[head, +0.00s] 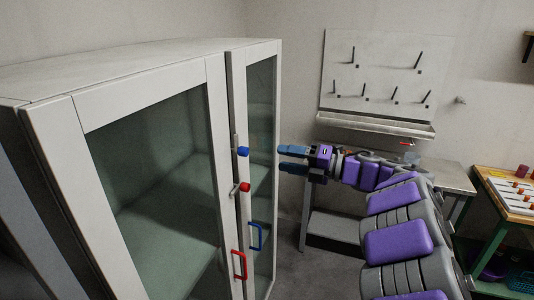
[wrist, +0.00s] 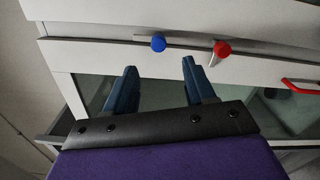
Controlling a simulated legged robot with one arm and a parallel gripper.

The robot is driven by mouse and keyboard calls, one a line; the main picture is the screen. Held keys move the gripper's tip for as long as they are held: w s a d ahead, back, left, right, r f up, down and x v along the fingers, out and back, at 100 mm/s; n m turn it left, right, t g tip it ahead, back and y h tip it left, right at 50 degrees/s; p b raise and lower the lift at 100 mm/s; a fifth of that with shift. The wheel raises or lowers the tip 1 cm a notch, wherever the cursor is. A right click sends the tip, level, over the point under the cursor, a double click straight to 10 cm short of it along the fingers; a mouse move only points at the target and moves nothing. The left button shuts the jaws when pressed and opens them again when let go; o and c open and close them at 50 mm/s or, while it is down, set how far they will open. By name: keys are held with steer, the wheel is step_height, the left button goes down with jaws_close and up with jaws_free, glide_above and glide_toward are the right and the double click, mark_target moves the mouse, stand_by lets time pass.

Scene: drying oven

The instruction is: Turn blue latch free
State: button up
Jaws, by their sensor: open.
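The blue latch (head: 243,152) has a round blue knob and sits on the edge of the right glass door of the white cabinet. It also shows in the wrist view (wrist: 158,44), ahead of the fingers and between their lines. My gripper (head: 280,159) is open and empty. Its two blue fingers point left toward the latch, apart from it, in front of the right door. In the wrist view my gripper (wrist: 158,72) shows both fingertips spread, with the knob beyond them. The latch's bar lies against the door frame.
A red latch knob (head: 245,187) is just below the blue one. A blue handle (head: 256,237) and a red handle (head: 239,264) are lower on the doors. A pegboard (head: 385,75) and bench stand behind my arm. A table (head: 510,200) is at the right.

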steer(key=v, duration=0.7)
steer(key=shift+p, duration=0.35)
